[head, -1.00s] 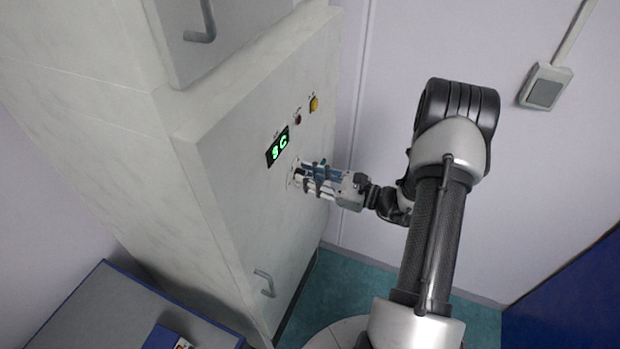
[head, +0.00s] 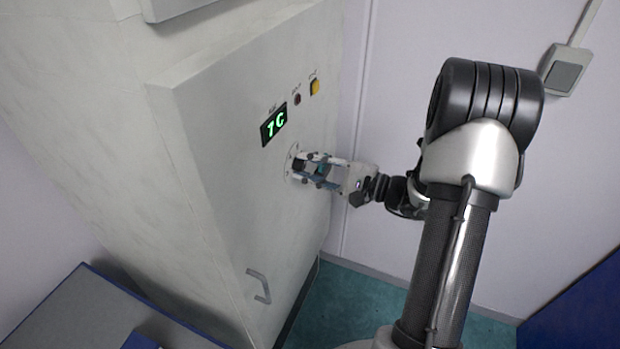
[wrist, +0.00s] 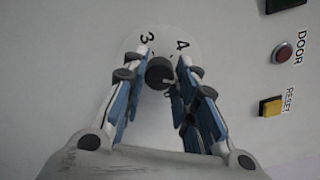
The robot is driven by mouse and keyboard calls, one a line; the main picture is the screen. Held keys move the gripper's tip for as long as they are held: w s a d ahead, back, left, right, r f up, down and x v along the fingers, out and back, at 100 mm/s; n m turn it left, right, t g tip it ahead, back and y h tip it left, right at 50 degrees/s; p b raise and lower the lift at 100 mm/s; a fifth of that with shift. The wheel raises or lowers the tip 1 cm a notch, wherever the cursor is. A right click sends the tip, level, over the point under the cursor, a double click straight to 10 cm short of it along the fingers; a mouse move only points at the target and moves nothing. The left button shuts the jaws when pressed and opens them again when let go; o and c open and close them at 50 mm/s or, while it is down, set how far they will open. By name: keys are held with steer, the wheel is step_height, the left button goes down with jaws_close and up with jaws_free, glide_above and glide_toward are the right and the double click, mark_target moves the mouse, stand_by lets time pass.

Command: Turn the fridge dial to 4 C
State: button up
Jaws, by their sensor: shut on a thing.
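The fridge dial is a dark round knob (wrist: 160,72) on a white disc (wrist: 128,46) with the numbers 3 and 4 showing in the wrist view. A light pointer mark on the knob lies toward the right finger. My gripper (head: 300,167) is at the dial on the fridge front (head: 215,170), and it also shows in the wrist view (wrist: 162,76), its fingers shut on the knob from both sides. The fingers hide part of the disc and its other marks. The green display (head: 274,124) above the dial reads 7 C in the head view.
A red DOOR button (wrist: 282,53) and a yellow RESET button (wrist: 271,106) sit near the dial. A handle (head: 259,285) is lower on the front. A wall switch (head: 566,72) is at the right. A grey and blue surface (head: 70,315) stands at lower left.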

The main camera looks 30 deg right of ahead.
steer(key=n+b, duration=0.3)
steer(key=shift+f+b, duration=0.3)
steer(key=shift+f, duration=0.05)
steer(key=n+b, duration=0.2)
steer(key=shift+r+n, duration=0.1)
steer(key=shift+n, duration=0.2)
steer(key=n+b, duration=0.1)
steer(key=n, duration=0.2)
steer(key=shift+r, duration=0.1)
steer(key=shift+n, duration=1.9)
steer(key=o, duration=1)
steer(key=shift+o, duration=0.2)
